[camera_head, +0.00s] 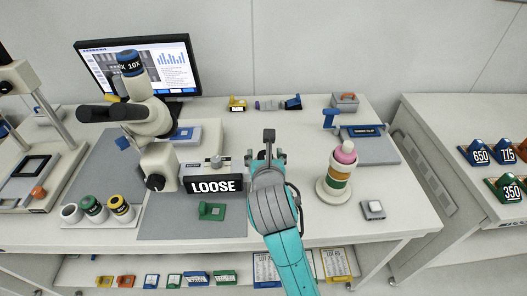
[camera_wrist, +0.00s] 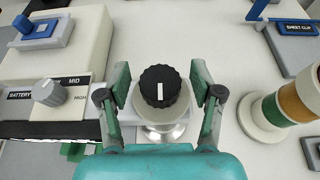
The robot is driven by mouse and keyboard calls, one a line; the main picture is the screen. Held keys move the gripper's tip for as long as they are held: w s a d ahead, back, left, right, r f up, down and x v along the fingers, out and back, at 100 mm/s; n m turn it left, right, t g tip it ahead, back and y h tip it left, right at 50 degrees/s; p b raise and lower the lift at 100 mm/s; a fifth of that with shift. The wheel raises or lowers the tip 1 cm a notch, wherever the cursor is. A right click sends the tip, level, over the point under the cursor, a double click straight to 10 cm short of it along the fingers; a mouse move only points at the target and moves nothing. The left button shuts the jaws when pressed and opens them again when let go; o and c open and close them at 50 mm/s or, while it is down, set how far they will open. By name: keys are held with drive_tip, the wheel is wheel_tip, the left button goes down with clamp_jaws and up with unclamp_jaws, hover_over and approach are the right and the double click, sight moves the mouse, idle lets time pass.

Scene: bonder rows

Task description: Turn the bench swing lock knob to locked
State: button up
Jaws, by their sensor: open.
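A black ribbed knob (camera_wrist: 160,86) with a white pointer line stands on a pale round collar over a silver base in the wrist view. Its pointer line runs towards the bottom of that picture. No lettering shows on it. My gripper (camera_wrist: 160,78) is open, with one green finger on each side of the knob and a visible gap on both sides. In the head view my gripper (camera_head: 268,153) is over the bench, right of a box with a LOOSE sign (camera_head: 213,185); my arm largely hides the knob there.
A grey knob (camera_wrist: 47,91) with BATTERY, MID and HIGH lettering sits left of my gripper. A microscope (camera_head: 150,115) stands further left. A stacked striped post (camera_head: 337,175) stands close on the right, with a sheet clip plate (camera_head: 370,150) behind it.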

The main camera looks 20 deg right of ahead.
drive_tip(key=c, duration=1.2)
drive_tip(key=shift+o, duration=0.2)
drive_tip(key=shift+m+h, duration=0.3)
drive_tip(key=m+g+h, duration=0.2)
drive_tip(key=m+h, duration=0.2)
drive_tip(key=shift+a+r+g, duration=0.1)
drive_tip(key=shift+g, duration=0.3)
drive_tip(key=m+g+h, duration=0.3)
drive_tip(key=m+g, duration=0.1)
drive_tip(key=shift+m, duration=0.3)
drive_tip(key=shift+m+g+h, duration=0.8)
drive_tip(key=shift+m+g, duration=0.6)
drive_tip(key=shift+g, duration=0.2)
